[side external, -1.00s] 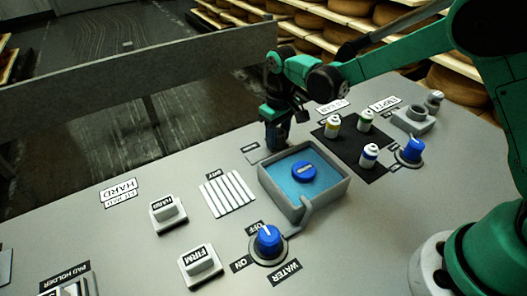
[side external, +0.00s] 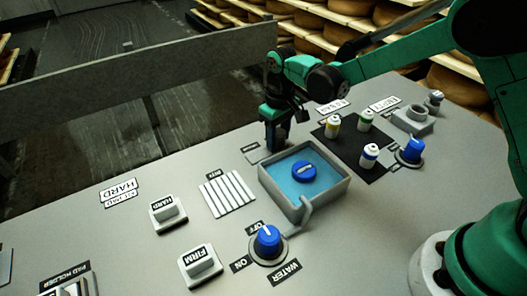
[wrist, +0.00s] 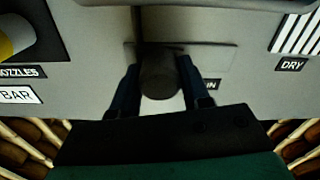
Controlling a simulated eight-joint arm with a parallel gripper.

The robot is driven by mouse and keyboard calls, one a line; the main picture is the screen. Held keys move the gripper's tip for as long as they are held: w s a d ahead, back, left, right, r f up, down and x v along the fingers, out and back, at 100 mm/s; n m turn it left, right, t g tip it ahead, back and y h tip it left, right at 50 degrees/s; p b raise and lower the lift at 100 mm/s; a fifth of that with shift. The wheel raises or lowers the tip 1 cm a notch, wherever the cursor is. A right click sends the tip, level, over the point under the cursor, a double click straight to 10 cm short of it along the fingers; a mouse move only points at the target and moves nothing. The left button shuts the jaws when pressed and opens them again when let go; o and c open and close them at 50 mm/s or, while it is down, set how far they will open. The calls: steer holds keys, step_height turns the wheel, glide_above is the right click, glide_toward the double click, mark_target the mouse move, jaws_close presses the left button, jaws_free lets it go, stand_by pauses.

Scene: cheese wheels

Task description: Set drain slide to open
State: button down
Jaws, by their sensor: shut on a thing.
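My gripper (side external: 277,142) is at the far edge of the panel, just behind the blue-water basin (side external: 325,194). In the wrist view its two dark blue fingers (wrist: 160,92) stand on either side of a dark, round-topped knob (wrist: 159,74), the drain slide's handle, and are shut on it. A pale slide plate (wrist: 215,57) shows beside the knob. A label ending in "IN" (wrist: 211,85) is partly hidden by the right finger. In the side view the fingers hide the knob. The slide's exact position is hard to tell.
A blue round object (side external: 304,171) sits in the basin. Small bottles (side external: 333,126) stand on a dark mat to the right. A white ribbed dry rack (side external: 228,193) lies to the left. The blue water knob (side external: 268,240) is in front. A low wall (side external: 150,85) runs behind.

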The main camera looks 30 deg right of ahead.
mark_target(260, 154)
stand_by(0.4)
steer(key=shift+a, duration=2.3)
steer(key=shift+c, duration=2.1)
jaws_free()
steer(key=shift+r, duration=2.85)
